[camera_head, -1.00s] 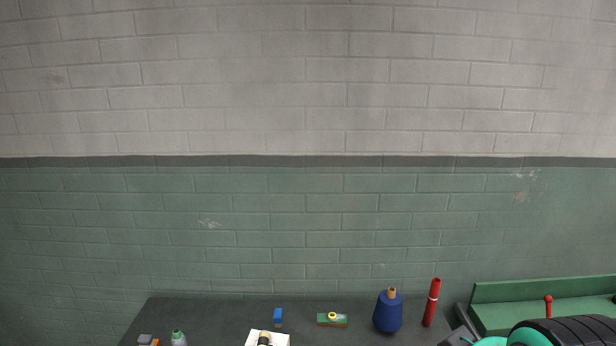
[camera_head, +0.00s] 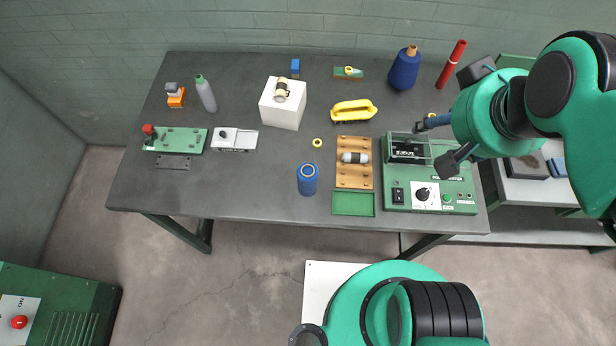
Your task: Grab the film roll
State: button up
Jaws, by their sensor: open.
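I cannot tell for sure which thing is the film roll. A small cream and black cylinder (camera_head: 282,90) lies on top of a white block (camera_head: 281,112) at the table's back middle. Another small pale cylinder with dark ends (camera_head: 354,157) lies across a wooden rack (camera_head: 353,178) to the right of it. My gripper (camera_head: 429,146) comes in from the right, open and empty, in front of or above a green machine with a clear cover (camera_head: 447,198). It is apart from both cylinders.
The dark table (camera_head: 250,185) is bare at front left.

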dwell(0.3)
jog(key=o, duration=0.3)
jog(key=n+g+p, duration=0.2)
jog(key=n+g, duration=0.2)
jog(key=g, duration=0.2)
send_over(308, 170)
notch_tip(308, 170, down, 22)
jog(key=shift+f, duration=0.35)
